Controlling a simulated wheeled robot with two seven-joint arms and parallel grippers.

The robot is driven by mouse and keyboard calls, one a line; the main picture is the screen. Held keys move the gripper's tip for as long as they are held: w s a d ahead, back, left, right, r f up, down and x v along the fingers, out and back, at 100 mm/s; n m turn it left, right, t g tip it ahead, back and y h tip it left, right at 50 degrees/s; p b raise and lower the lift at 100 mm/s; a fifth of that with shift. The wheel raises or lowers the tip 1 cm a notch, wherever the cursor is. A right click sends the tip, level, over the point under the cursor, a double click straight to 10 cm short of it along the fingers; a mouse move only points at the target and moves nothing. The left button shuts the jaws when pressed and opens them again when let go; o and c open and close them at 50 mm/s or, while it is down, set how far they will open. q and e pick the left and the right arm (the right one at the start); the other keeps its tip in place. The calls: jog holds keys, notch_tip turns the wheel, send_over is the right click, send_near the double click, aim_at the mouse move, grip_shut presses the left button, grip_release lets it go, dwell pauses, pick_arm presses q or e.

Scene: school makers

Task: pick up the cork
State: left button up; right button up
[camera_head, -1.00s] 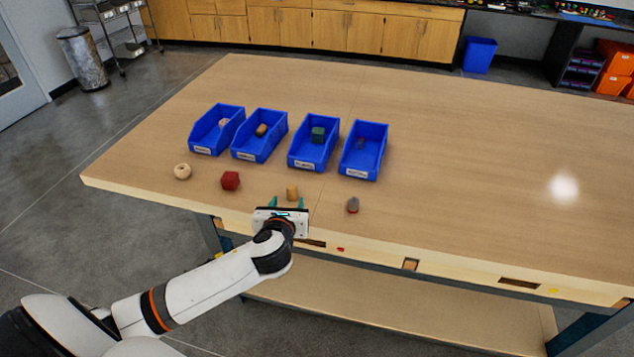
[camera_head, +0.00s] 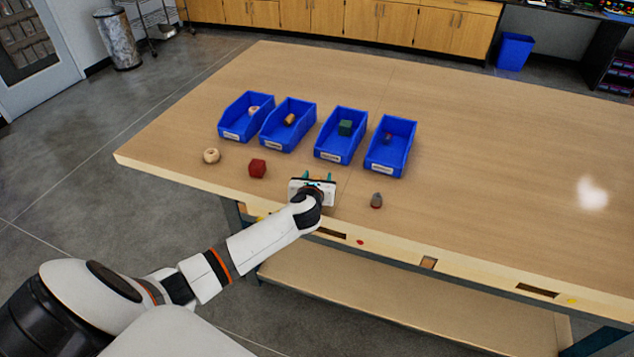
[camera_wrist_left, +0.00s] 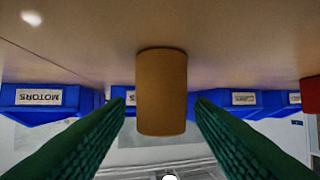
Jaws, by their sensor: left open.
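The tan cork (camera_wrist_left: 162,92) is large in the left wrist view, which is upside down. It stands on the table, between or just beyond the green fingertips, with a gap showing on each side. My left gripper (camera_head: 318,177) is open at the table's front edge. My right gripper is not in view.
Several blue bins, including one at left (camera_head: 246,117) and one at right (camera_head: 390,147), stand behind the gripper, each holding a small item. A wooden bead (camera_head: 211,156) and red block (camera_head: 257,169) are left, a grey-red piece (camera_head: 376,201) right. The table's right side is clear.

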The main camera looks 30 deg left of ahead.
pick_arm(q)
jog(key=c, duration=1)
jog(key=shift+c, duration=0.2)
